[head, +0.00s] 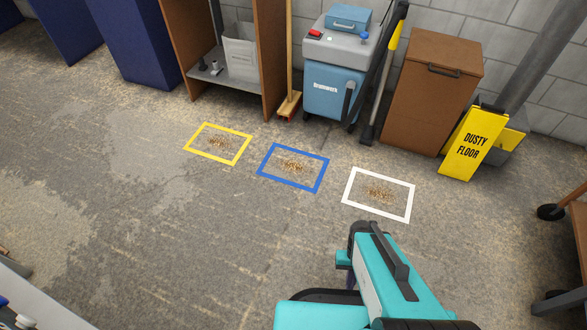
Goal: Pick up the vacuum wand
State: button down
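My gripper's fingers do not show.
A brown cabinet (430,95) stands close right of the wand, beside a yellow "DUSTY FLOOR" sign (473,143). A broom (289,60) stands left of the vacuum. Yellow (205,155), blue (262,174) and white (347,188) floor frames surround debris. A wheeled cart (578,250) stands right.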

aim_at(369, 131)
jog(key=z, duration=0.2)
jog(key=k, duration=0.55)
jog(key=u, duration=1.25)
jog(key=i, duration=1.95)
jog(key=u, duration=0.05)
